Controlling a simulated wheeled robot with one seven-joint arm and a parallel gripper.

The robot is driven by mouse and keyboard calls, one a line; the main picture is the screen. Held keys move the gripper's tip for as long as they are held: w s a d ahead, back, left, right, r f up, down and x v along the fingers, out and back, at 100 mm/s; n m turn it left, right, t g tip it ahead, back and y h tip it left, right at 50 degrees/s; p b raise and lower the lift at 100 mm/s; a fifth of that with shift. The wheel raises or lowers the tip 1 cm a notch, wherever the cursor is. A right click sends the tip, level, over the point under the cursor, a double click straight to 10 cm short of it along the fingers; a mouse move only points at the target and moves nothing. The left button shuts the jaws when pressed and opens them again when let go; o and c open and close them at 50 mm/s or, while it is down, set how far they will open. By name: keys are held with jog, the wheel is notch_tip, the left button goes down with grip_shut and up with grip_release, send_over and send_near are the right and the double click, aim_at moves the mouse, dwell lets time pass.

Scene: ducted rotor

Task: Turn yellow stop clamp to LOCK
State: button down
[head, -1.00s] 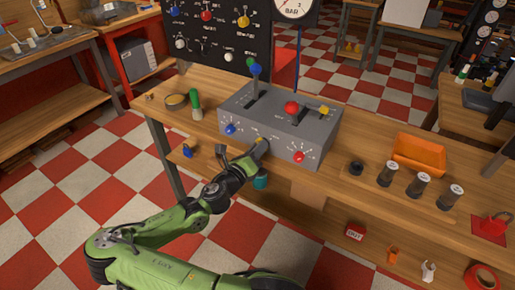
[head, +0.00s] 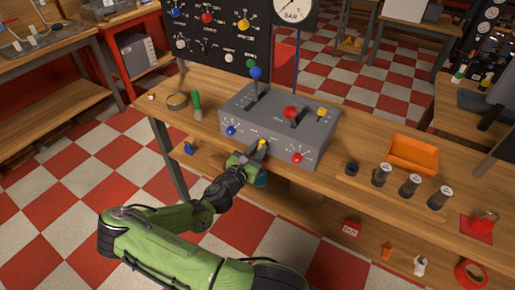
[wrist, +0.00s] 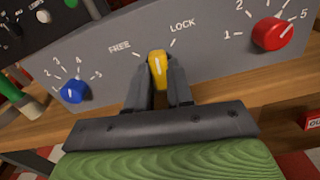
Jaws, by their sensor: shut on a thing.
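The yellow stop clamp (wrist: 157,72) is a small knob on the front face of the grey control box (head: 235,117). My gripper (wrist: 160,80) is shut on it, with one dark finger on each side. The FREE mark (wrist: 119,47) lies to the upper left of the clamp, and the LOCK mark (wrist: 182,26) to the upper right. The clamp's white line points roughly up in the wrist view, between the two marks. In the head view, my gripper (head: 258,150) reaches the box's front, where a bit of yellow shows.
A blue dial (wrist: 73,91) is left of the clamp and a red dial (wrist: 272,34) right of it on the same face. Levers with blue (head: 255,73) and red (head: 291,112) knobs rise from the box top. Dark jars (head: 410,185) and an orange tray (head: 412,152) stand to the right.

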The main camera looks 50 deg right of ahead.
jog(key=m, duration=0.3)
jog(key=shift+f+m, duration=0.1)
jog(key=shift+m, duration=2)
jog(key=shift+b, duration=0.3)
jog(key=c, duration=1)
grip_release()
jog(key=s+a+p, duration=0.1)
jog(key=a+p, duration=0.1)
jog(key=a, duration=1.3)
jog(key=shift+s+a, duration=0.25)
jog(key=shift+a, duration=0.15)
